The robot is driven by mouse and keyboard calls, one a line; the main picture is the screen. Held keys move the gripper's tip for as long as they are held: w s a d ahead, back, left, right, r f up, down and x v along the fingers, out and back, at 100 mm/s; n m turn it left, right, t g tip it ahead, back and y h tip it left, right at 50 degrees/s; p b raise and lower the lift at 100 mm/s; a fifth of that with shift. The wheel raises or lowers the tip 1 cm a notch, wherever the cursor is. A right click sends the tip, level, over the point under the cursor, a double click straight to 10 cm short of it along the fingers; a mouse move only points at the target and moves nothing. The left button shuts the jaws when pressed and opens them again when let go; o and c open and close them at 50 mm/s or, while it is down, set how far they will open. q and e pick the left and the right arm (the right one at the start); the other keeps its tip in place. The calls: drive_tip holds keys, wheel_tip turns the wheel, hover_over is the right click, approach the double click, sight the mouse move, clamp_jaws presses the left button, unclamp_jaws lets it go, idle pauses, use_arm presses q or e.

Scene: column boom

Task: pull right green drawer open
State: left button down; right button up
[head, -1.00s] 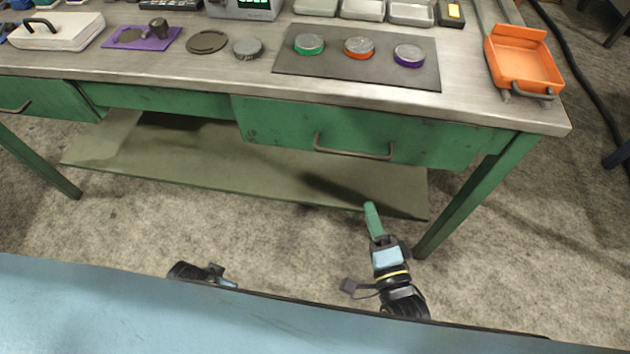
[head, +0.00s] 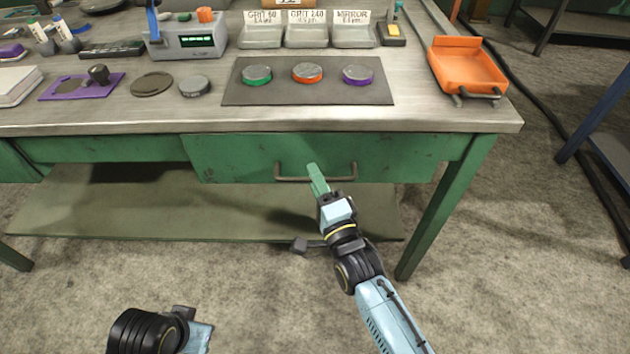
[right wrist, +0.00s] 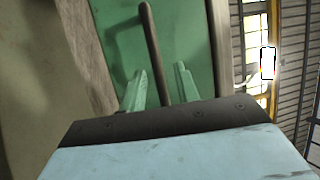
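The right green drawer (head: 230,158) is shut under the bench top, with a grey bar handle (head: 345,178) across its front. My right gripper (head: 314,172) is at the handle's middle in the head view. In the right wrist view its two green fingers (right wrist: 160,88) are apart, and the handle bar (right wrist: 155,50) runs down between them near the tips. Whether the fingers touch the bar cannot be told. My left gripper (head: 190,330) is low at the picture's bottom, away from the bench; its fingers are not clear.
The bench top (head: 420,118) holds a dark mat (head: 290,95) with three coloured discs and an orange tray (head: 465,68) at the right. A green bench leg (head: 435,220) stands right of the drawer. A lower shelf (head: 130,210) lies below. The floor in front is clear.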

drive_tip(key=shift+w+a+r, duration=0.1)
drive_tip(key=shift+w+a, duration=0.05)
drive_tip(key=shift+w, duration=0.1)
clamp_jaws()
drive_tip(key=shift+s, duration=0.1)
